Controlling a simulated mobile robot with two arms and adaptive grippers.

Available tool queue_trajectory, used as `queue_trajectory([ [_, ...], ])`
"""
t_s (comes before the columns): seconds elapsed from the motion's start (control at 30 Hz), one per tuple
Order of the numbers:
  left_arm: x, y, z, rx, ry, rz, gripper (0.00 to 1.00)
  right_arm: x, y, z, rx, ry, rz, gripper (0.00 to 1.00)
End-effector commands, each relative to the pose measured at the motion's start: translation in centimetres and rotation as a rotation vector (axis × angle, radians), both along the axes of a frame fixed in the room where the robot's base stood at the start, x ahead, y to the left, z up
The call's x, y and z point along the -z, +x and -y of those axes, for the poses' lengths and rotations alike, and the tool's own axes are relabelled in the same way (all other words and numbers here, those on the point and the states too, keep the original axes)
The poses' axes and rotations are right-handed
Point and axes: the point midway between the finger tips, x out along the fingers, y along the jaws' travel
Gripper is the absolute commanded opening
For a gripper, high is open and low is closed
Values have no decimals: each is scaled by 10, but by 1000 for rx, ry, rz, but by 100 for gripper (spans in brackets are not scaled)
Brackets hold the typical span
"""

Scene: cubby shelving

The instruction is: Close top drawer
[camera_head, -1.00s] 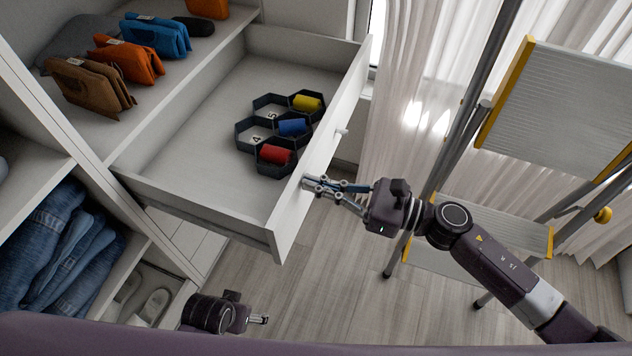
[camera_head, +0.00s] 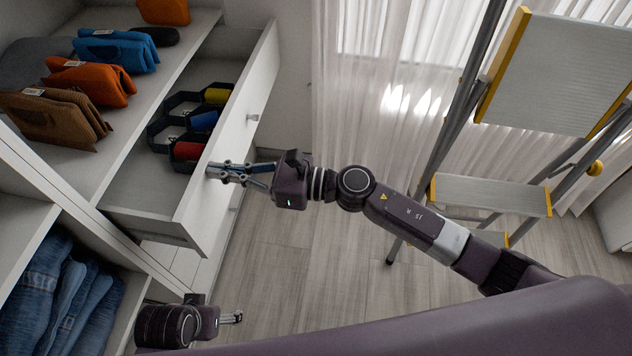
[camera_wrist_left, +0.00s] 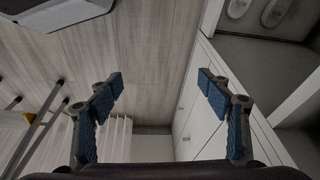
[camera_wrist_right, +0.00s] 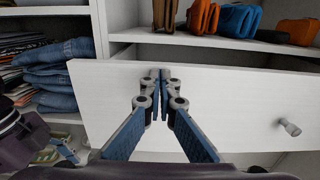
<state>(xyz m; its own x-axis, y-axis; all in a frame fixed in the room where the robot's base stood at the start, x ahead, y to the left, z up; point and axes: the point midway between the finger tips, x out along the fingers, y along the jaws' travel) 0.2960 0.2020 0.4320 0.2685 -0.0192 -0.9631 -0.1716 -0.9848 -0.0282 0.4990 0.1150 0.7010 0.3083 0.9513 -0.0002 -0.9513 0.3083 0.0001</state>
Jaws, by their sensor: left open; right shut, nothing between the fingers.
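The white top drawer (camera_head: 232,130) is partly open and juts out from the cubby shelving in the head view. Its front also fills the middle of the right wrist view (camera_wrist_right: 235,100), with a small round knob (camera_wrist_right: 290,127) at the right. My right gripper (camera_head: 210,170) is shut and empty, its fingertips at the outer face of the drawer front near its near end. They appear to touch it. My left gripper (camera_head: 238,317) is low beside the shelving, away from the drawer; its fingers stand open and empty in the left wrist view (camera_wrist_left: 160,85).
The drawer holds a dark hexagonal organizer (camera_head: 160,130) with red, blue and yellow rolls. Bags (camera_head: 95,85) stand on the shelf beside it, and folded jeans (camera_head: 45,285) lie below. A stepladder (camera_head: 490,195) stands at the right. The floor between is clear.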

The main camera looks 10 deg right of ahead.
Motion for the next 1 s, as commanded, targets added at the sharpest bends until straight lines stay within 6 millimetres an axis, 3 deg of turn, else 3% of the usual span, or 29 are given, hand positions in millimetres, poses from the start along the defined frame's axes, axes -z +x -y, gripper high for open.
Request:
queue_trajectory([
  [0.27,-32,-3,-1,-2,-1,20,72,1,23,-70,-1,1,3,0],
  [0.5,-76,-15,-4,-5,-2,43,72,2,39,-121,-1,0,2,0],
  [0.7,-66,-15,-4,-5,-1,39,72,2,48,-148,0,0,1,0],
  [1.0,-62,-15,-4,-6,-1,40,72,0,53,-163,1,0,0,0],
])
